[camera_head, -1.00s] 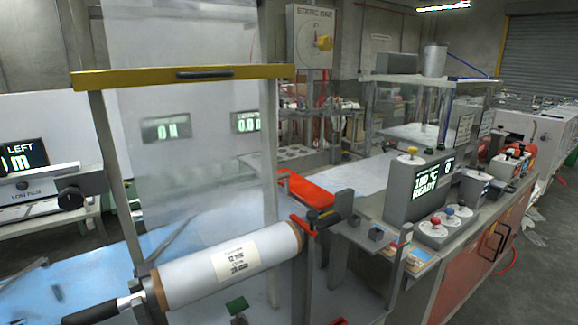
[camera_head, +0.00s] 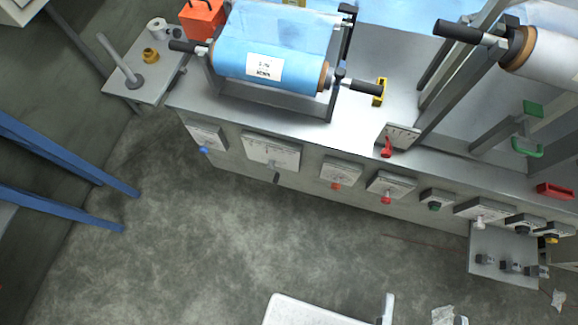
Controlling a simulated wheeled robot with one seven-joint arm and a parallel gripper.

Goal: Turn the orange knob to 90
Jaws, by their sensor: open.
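A small orange knob (camera_head: 336,186) sticks out from a pale dial plate (camera_head: 341,170) on the front face of the long grey bench. It is seen from steeply above, so its pointer and the plate's markings are too small to read. A red knob (camera_head: 386,199) on a similar plate (camera_head: 391,184) is just to its right. A large pale plate (camera_head: 270,151) with a dark grey knob (camera_head: 276,178) is to its left. My gripper is not in view.
Further along the front are blue (camera_head: 204,150), green (camera_head: 435,206), white (camera_head: 479,224) and yellow (camera_head: 552,239) knobs. A blue film roll (camera_head: 238,62) sits on the bench above. A low shelf (camera_head: 500,245) juts out at right. The grey floor (camera_head: 190,255) before the bench is mostly clear.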

